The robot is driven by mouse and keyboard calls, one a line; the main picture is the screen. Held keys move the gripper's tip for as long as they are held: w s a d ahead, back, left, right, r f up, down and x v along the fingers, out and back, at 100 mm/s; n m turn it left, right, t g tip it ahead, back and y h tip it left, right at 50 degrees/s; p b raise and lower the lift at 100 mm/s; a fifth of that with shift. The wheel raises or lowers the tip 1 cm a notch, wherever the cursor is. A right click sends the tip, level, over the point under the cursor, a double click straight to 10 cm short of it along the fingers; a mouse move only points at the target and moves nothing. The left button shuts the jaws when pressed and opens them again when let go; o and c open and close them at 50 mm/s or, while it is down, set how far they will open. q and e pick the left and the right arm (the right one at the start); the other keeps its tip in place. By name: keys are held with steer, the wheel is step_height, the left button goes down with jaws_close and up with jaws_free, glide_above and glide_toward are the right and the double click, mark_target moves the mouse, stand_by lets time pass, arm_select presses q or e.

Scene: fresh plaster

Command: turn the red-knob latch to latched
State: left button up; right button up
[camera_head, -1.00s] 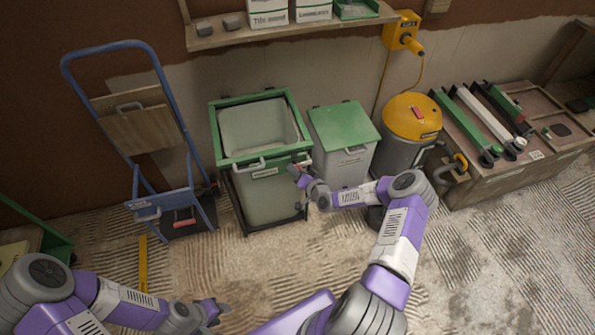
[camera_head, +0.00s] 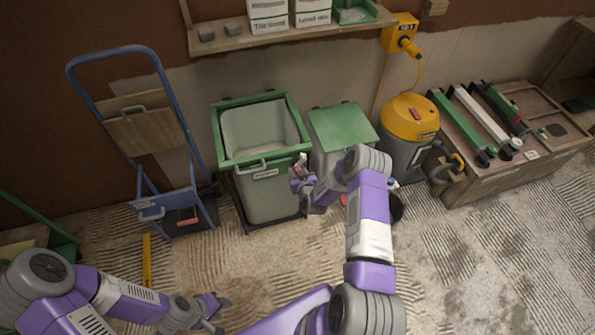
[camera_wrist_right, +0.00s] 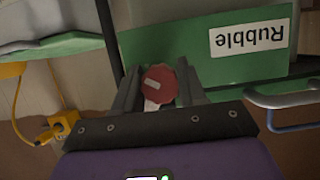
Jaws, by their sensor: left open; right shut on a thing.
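The latch's red knob (camera_wrist_right: 160,85) is round with a pale mark on its face. It sits between the fingers of my right gripper (camera_wrist_right: 157,92) in the right wrist view, and the fingers are shut on it. Behind it is the bin's green rim (camera_wrist_right: 200,60) with a "Rubble" label (camera_wrist_right: 248,38). In the head view my right gripper (camera_head: 301,172) is at the front right corner of the green-rimmed bin (camera_head: 262,195); the knob is hard to make out there. My left gripper (camera_head: 222,308) is open and empty, low over the floor.
A green-lidded bin (camera_head: 341,127) stands right of the rubble bin, then a yellow-topped vacuum (camera_head: 410,118). A blue hand truck (camera_head: 165,190) leans at the left. A crate (camera_head: 510,165) bearing long tools is at the right. Open floor lies in front.

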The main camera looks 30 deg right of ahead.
steer(key=n+h, duration=0.1)
steer(key=n, duration=0.1)
steer(key=shift+w+a+r+n+h, duration=0.1)
steer(key=shift+w+r+n+h, duration=0.1)
steer(key=shift+n+h, duration=0.2)
steer(key=shift+o, duration=0.2)
steer(key=shift+n+h+b, duration=1)
steer(key=shift+n+h, duration=0.1)
steer(key=shift+n, duration=0.7)
steer(key=shift+r, duration=0.1)
steer(key=o, duration=0.9)
steer(key=shift+o, duration=0.3)
